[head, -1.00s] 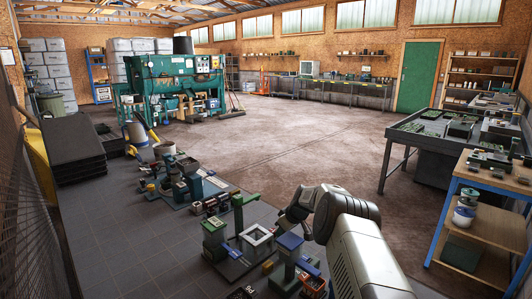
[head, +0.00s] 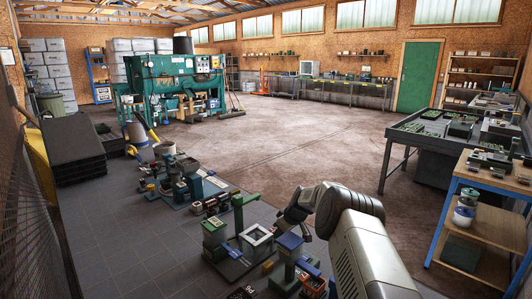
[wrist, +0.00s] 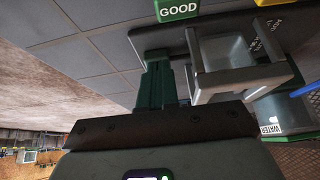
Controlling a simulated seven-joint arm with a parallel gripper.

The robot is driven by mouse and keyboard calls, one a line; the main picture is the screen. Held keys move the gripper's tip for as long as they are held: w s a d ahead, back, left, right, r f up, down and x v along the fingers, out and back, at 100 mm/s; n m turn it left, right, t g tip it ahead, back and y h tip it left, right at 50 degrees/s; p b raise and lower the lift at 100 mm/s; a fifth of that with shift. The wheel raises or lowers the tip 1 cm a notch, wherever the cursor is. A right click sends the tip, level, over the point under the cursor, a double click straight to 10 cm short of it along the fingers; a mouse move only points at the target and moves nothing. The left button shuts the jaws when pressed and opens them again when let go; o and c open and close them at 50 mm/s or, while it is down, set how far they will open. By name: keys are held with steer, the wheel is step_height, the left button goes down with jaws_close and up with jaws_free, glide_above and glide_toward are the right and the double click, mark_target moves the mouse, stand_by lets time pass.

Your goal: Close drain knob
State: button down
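I cannot pick out a drain knob for certain in either view. My gripper's end of the arm (head: 291,214) hangs above the near tabletop devices in the head view; its fingertips are not distinct. In the wrist view, my gripper's dark front edge fills the bottom. A dark green post (wrist: 157,82) stands just beyond that edge; contact cannot be told. Beside it is an open grey square box (wrist: 228,62). The head view shows a pale square box (head: 256,240) by a green stand (head: 238,213).
A green block marked GOOD (wrist: 177,9) and a container marked WATER (wrist: 278,112) lie near the box in the wrist view. A blue-topped post (head: 290,242) stands close below my arm. The large green mixer (head: 172,85) is far back. The brown floor between is clear.

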steer(key=shift+s+d+r, duration=0.1)
steer(key=shift+s+d, duration=0.05)
steer(key=shift+d, duration=0.05)
steer(key=shift+d+r, duration=0.1)
steer(key=shift+r, duration=2.8)
